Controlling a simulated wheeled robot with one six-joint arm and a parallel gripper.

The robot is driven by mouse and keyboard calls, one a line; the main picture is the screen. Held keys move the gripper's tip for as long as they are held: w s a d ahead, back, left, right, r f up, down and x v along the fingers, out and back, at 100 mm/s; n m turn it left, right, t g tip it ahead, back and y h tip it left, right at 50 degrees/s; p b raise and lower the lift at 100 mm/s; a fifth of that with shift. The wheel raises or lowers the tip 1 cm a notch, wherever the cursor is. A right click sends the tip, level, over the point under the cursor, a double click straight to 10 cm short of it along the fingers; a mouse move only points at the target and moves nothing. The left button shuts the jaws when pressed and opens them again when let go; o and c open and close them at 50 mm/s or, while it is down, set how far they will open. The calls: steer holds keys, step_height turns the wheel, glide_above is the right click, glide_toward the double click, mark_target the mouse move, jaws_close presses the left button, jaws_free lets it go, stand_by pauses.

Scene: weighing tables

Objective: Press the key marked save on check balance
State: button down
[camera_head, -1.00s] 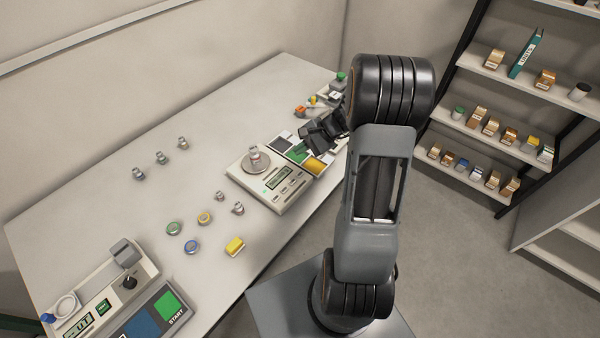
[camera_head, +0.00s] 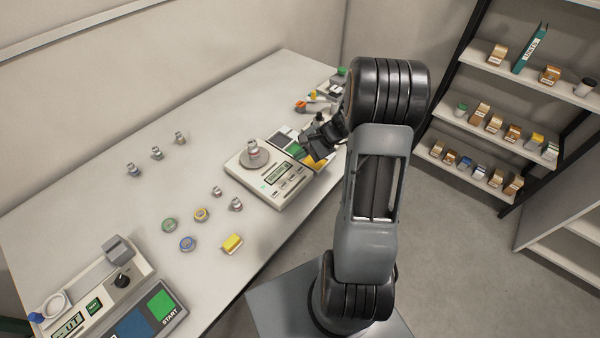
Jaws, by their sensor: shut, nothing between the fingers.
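The balance (camera_head: 271,199) with a green display is a pale scale on the table, right of the middle. A small weight (camera_head: 253,148) with a reddish band stands on its round pan (camera_head: 247,160). Its front panel carries several keys, too small to read. My gripper (camera_head: 309,153) is dark and shut, held beyond the balance at its right, over a panel of coloured pads (camera_head: 319,164). It looks empty and apart from the balance keys. Part of the coloured panel is hidden behind it.
A device with a green START pad (camera_head: 160,304) is at lower left. Shelves (camera_head: 470,122) with small boxes stand at right.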

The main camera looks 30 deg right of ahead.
mark_target(301, 170)
steer(key=shift+f+b, duration=1.15)
steer(key=shift+f, duration=0.7)
stand_by(0.6)
steer(key=shift+f+b, duration=0.4)
steer(key=shift+b, duration=0.05)
steer(key=shift+f+b, duration=0.35)
stand_by(0.5)
steer(key=shift+r, duration=0.1)
stand_by(0.3)
steer(key=shift+r+p, duration=0.55)
steer(key=shift+r, duration=0.15)
steer(key=shift+r+p, duration=1.8)
steer(key=shift+r, duration=0.75)
